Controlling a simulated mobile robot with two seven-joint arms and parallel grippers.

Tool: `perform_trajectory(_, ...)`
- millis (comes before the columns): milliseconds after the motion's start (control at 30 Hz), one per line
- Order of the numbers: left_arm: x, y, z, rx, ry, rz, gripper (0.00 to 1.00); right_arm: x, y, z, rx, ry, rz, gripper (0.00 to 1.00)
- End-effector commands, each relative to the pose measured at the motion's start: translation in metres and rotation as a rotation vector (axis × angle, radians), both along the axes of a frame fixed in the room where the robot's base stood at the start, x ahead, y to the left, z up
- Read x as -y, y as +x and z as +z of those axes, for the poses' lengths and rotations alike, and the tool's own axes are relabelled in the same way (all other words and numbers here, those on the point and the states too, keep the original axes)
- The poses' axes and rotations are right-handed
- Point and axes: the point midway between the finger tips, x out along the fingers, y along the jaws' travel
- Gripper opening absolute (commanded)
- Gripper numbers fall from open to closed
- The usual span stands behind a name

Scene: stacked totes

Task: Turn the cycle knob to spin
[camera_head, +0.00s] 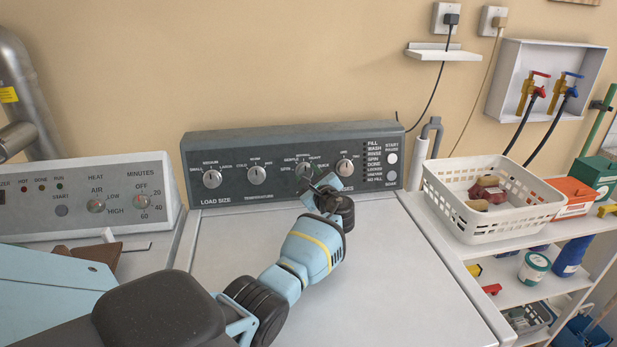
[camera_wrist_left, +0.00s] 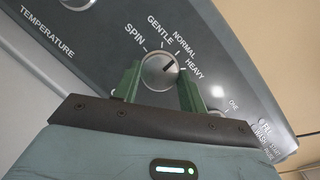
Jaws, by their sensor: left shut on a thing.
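The cycle knob (camera_head: 304,169) is a round silver knob on the washer's dark control panel (camera_head: 230,152), with spin, gentle, normal and heavy printed around it. In the left wrist view the knob (camera_wrist_left: 159,71) shows close up. Its dark pointer mark aims to the upper right, toward the normal and heavy side, away from the spin label (camera_wrist_left: 135,35) at the upper left. My left gripper (camera_head: 316,180) reaches up to the panel. Its green fingers (camera_wrist_left: 160,84) stand on either side of the knob and are shut on it. In the head view the fingers partly cover the knob. My right gripper is not in view.
The load size knob (camera_head: 212,179), temperature knob (camera_head: 257,175) and another knob (camera_head: 345,167) sit on the same panel. A dryer panel (camera_head: 80,195) stands to the left. A white basket (camera_head: 500,225) stands on the shelf to the right.

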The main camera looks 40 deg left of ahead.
Motion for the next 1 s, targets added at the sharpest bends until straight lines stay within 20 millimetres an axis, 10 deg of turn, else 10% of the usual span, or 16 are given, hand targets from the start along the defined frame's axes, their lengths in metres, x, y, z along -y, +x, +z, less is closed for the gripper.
perform_trajectory(1000,0.001,0.003,0.002,0.44,-0.356,0.152,0.19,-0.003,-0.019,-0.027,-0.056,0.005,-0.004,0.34)
